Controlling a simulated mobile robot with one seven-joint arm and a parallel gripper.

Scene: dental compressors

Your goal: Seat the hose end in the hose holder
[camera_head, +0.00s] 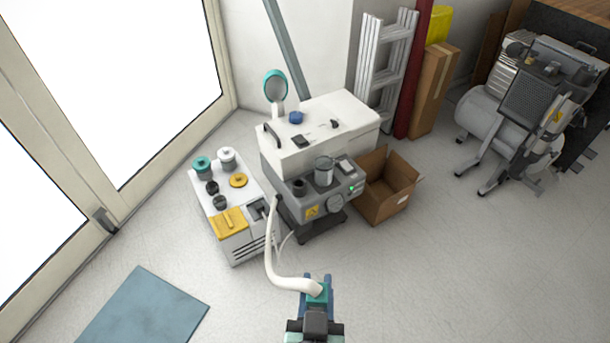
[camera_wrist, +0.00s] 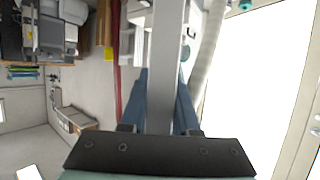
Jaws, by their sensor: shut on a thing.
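A white hose (camera_head: 271,255) runs from the grey front of the compressor unit (camera_head: 318,190) down and across to my gripper (camera_head: 317,281). My gripper's blue fingers are shut on the teal hose end (camera_head: 318,297), held in front of the unit. In the wrist view, the hose (camera_wrist: 208,55) rises right of the fingers, and a grey bar fills the space between them. The hose end's tip is not clear in either view. A teal-rimmed round cup on a white stem, seemingly the hose holder (camera_head: 275,86), stands at the unit's back left, well apart from my gripper.
A white cabinet (camera_head: 245,243) with several knobs and jars stands left of the unit. An open cardboard box (camera_head: 388,205) stands at its right. A ladder (camera_head: 386,75) leans behind, and another compressor (camera_head: 530,105) stands far right. The right foreground floor is clear.

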